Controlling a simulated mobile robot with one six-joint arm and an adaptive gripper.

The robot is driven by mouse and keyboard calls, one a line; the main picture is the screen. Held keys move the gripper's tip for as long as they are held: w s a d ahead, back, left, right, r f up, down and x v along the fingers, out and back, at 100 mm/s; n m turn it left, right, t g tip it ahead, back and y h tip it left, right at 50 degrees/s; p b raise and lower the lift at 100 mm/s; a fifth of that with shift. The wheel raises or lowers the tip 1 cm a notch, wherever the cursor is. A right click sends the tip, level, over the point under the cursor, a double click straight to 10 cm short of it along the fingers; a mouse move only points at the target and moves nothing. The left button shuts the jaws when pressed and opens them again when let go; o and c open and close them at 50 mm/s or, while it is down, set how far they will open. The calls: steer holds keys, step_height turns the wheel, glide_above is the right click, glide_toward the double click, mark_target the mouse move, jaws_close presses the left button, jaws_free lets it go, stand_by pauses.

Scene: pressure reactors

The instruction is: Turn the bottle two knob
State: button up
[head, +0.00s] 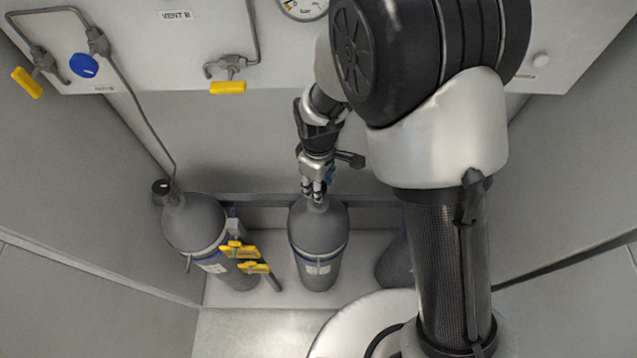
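Three grey gas bottles stand in the bay. The middle bottle (318,243) is upright under my arm; I take it to be bottle two by its place, as I can read no number on it. My gripper (314,194) points down at the top of this bottle, with its fingertips at the valve. The knob there is hidden by the fingers, so I cannot tell whether they touch it or grip it. The left bottle (193,224) shows a dark knob (161,188) at its top. The right bottle (394,262) is mostly hidden behind my arm.
A pipe runs from that bottle up to the panel (150,55). The panel carries yellow levers (228,87), a blue round knob (84,66) and a gauge (303,7). Grey walls close both sides. Floor in front is clear.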

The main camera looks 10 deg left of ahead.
steer(key=m+b, duration=0.1)
steer(key=m, duration=0.5)
steer(key=shift+m, duration=0.3)
stand_by(0.4)
steer(key=o, duration=1.1)
steer(key=shift+c, duration=0.2)
step_height(320, 180, up, 12)
steer(key=shift+d, duration=0.1)
